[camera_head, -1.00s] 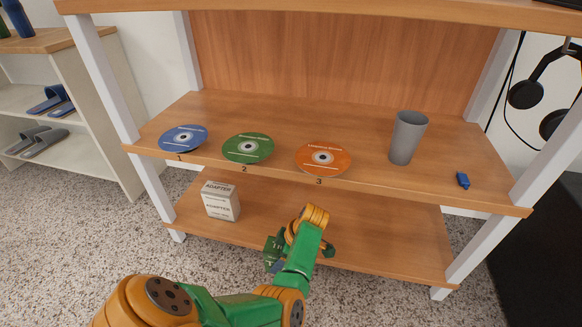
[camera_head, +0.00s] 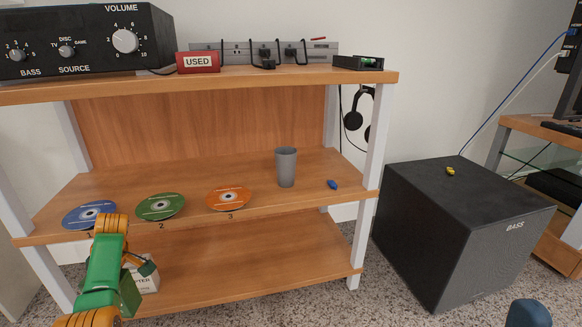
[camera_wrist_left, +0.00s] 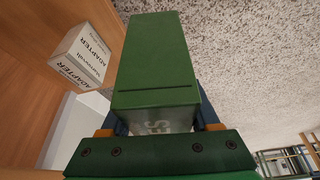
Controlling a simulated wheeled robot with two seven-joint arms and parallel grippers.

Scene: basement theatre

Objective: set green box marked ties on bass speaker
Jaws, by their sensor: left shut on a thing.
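My left gripper (camera_wrist_left: 158,122) is shut on a green box (camera_wrist_left: 155,60), which fills the middle of the left wrist view. The box's end face by the fingers carries a pale label with only a few letters visible, "ES" among them. In the head view my left arm reaches in at the lower left, and the gripper (camera_head: 138,278) is in front of the rack's lower shelf, partly hidden by the arm. The bass speaker (camera_head: 460,210) is a large black cube marked BASS on the floor at right, well apart from the gripper.
A yellow item (camera_head: 450,171) lies on the speaker's top, which is otherwise bare. The wooden rack (camera_head: 200,285) stands between, with discs, a grey cup (camera_head: 286,167) and a blue item (camera_head: 332,184) on its middle shelf. An adapter box (camera_wrist_left: 82,55) is near the gripper.

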